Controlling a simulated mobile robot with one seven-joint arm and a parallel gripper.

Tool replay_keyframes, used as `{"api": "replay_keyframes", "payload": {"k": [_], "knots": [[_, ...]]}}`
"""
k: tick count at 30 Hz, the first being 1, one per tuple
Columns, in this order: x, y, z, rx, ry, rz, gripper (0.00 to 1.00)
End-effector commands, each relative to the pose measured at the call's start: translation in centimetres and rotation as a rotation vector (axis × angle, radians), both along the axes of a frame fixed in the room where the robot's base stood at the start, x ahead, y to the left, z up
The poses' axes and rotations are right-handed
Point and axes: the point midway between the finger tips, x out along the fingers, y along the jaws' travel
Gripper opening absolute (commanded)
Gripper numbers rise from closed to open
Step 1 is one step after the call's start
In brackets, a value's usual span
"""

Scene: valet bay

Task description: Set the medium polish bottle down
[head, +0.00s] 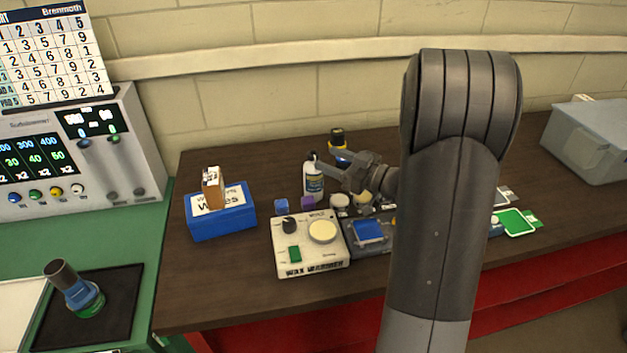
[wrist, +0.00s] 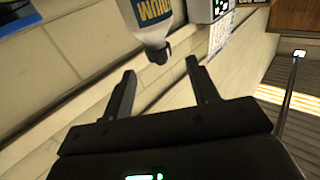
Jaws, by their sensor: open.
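The medium polish bottle (head: 314,180) is white with a blue label and a dark cap. It stands upright on the dark bench, left of my gripper (head: 325,163). In the wrist view, the medium polish bottle (wrist: 152,14) shows part of its label lettering, with its cap pointing towards the jaws. My gripper (wrist: 160,69) is open there, its two fingers apart with nothing held between them. The bottle lies at or just beyond the fingertips. Whether a finger touches it, I cannot tell.
A wax warmer (head: 310,246) stands in front of the bottle. A blue wipes box (head: 222,222) is to the left. A dark-capped bottle (head: 338,140) stands behind my gripper. Small blocks and jars crowd nearby. A grey bin (head: 590,145) is at the right. My arm hides the bench middle.

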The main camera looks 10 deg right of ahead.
Motion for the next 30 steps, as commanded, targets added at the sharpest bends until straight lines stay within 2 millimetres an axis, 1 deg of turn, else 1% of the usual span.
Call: {"api": "replay_keyframes", "payload": {"k": [1, 2, 3, 6, 14, 21, 24, 29, 30], "knots": [[0.0, 0.0, -0.9, 0.002, 0.004, 0.0, 0.54], [0.0, 0.0, -1.3, 0.002, 0.004, 0.0, 0.54], [0.5, 0.7, -1.1, -0.001, -0.001, 0.004, 0.54], [1.3, 1.4, -1.0, -0.001, -0.001, 0.001, 0.54], [2.5, 2.5, -1.0, -0.001, -0.001, 0.001, 0.54], [4.9, 5.0, -1.0, -0.001, -0.001, 0.002, 0.54], [5.3, 5.4, -1.0, -0.001, -0.001, 0.0, 0.54], [5.3, 5.3, -1.0, -0.001, -0.001, -0.001, 0.54], [5.3, 5.3, -1.0, -0.001, -0.001, -0.001, 0.52]]}}
